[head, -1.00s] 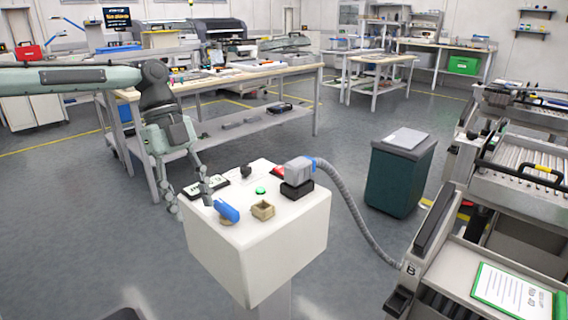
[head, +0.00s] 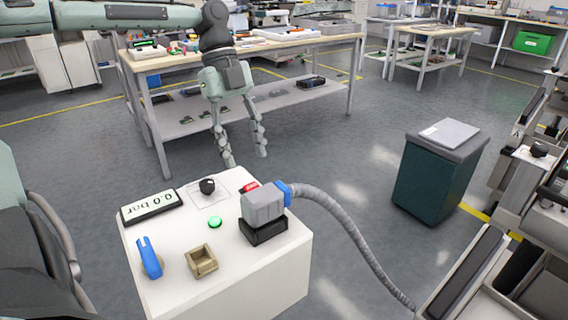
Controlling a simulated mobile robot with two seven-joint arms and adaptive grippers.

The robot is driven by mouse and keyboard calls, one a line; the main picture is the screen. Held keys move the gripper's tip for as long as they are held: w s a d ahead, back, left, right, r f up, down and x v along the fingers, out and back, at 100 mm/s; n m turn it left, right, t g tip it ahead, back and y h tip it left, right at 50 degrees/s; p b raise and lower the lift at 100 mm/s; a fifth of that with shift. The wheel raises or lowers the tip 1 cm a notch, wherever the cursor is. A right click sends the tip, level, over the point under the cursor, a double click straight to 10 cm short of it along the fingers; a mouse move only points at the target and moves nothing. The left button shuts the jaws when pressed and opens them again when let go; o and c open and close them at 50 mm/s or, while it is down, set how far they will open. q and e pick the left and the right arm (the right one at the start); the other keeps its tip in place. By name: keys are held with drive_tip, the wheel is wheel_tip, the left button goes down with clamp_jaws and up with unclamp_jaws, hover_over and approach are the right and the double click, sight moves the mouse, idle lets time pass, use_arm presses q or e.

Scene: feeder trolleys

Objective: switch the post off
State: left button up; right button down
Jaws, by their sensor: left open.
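The post (head: 215,295) is a white block in the lower middle of the head view. Its top carries a display (head: 152,206) reading 0.0 bar, a black knob (head: 207,186) on a pale plate, a lit-looking green button (head: 215,222) and a blue lever (head: 149,257). A grey coupling (head: 263,205) with a blue collar sits on a black base at the right, with a red part (head: 249,187) behind it. My left gripper (head: 245,160) points down, open and empty, beyond the post's far edge and apart from the knob. My right gripper is not seen.
A small tan open box (head: 201,261) sits on the post's front. A grey hose (head: 345,220) runs from the coupling to the trolley (head: 465,275) at lower right. A dark green bin (head: 433,175) stands at right. A workbench (head: 150,62) stands behind my left arm.

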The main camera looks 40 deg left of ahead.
sight(254, 183)
use_arm(q)
drive_tip(key=shift+w+d, duration=0.1)
drive_tip(key=shift+w, duration=0.25)
drive_tip(key=x, duration=0.3)
drive_tip(key=shift+s, duration=0.2)
drive_tip(key=x, duration=0.3)
drive_tip(key=shift+d+f, duration=0.15)
drive_tip(key=shift+f, duration=0.1)
drive_tip(key=shift+d+f, duration=0.1)
drive_tip(key=shift+f, duration=0.15)
drive_tip(key=shift+d+f, duration=0.1)
drive_tip(key=shift+f, duration=0.1)
drive_tip(key=c, duration=1)
clamp_jaws()
drive_tip(key=h+b, duration=0.2)
drive_tip(key=shift+w+a+f+g+h+b, duration=0.1)
drive_tip(key=shift+a+f+g+h+b, duration=0.1)
drive_tip(key=shift+a+g+h+b, duration=0.15)
drive_tip(key=h+b, duration=0.1)
drive_tip(key=b, duration=0.2)
drive_tip(key=shift+a+r+g+h, duration=0.2)
drive_tip(key=shift+r+g+h, duration=0.05)
drive_tip(key=shift+h, duration=0.1)
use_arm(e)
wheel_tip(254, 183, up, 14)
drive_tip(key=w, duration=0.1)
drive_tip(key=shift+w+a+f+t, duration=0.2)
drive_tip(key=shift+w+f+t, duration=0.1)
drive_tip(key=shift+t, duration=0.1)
